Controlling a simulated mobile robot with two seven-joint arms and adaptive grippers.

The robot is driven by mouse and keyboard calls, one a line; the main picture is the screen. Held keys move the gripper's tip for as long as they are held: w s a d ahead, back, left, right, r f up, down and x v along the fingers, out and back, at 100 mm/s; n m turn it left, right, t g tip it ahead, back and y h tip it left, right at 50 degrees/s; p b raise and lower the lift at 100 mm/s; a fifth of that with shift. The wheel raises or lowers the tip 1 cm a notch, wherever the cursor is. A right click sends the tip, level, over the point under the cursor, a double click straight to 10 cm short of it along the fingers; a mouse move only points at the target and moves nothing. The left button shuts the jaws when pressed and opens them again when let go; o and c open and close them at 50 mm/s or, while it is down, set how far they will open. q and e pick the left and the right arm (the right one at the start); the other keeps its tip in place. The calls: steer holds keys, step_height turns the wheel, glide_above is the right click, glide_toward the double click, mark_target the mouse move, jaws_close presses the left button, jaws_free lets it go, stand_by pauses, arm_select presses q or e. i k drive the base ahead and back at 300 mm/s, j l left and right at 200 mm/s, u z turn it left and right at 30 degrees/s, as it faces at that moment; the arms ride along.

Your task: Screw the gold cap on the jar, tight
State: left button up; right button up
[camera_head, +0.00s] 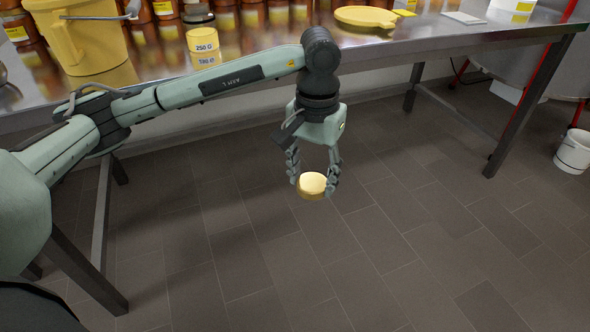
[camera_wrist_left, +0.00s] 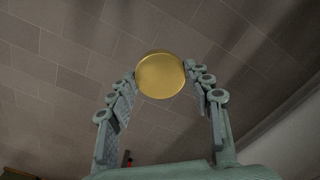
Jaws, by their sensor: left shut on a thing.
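The round gold cap (camera_head: 312,184) is between the fingertips of my left gripper (camera_head: 314,180), which is shut on it. The gripper hangs down in front of the table, with the cap held in the air over the floor. In the left wrist view the cap (camera_wrist_left: 160,75) shows its flat face between both fingers. Several amber jars (camera_head: 228,20) with labels stand at the back of the table; I cannot tell which one goes with the cap. My right gripper is not in view.
A metal table (camera_head: 440,38) runs across the back. A white bucket (camera_head: 573,152) stands on the right floor. The tiled floor in front is clear.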

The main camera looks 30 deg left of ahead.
mark_target(199, 24)
steer(key=l+u, duration=0.15)
steer(key=u, duration=0.2)
steer(key=i+l+u, duration=0.1)
steer(key=u, duration=0.25)
steer(key=l+u, duration=0.35)
steer(key=j, duration=0.1)
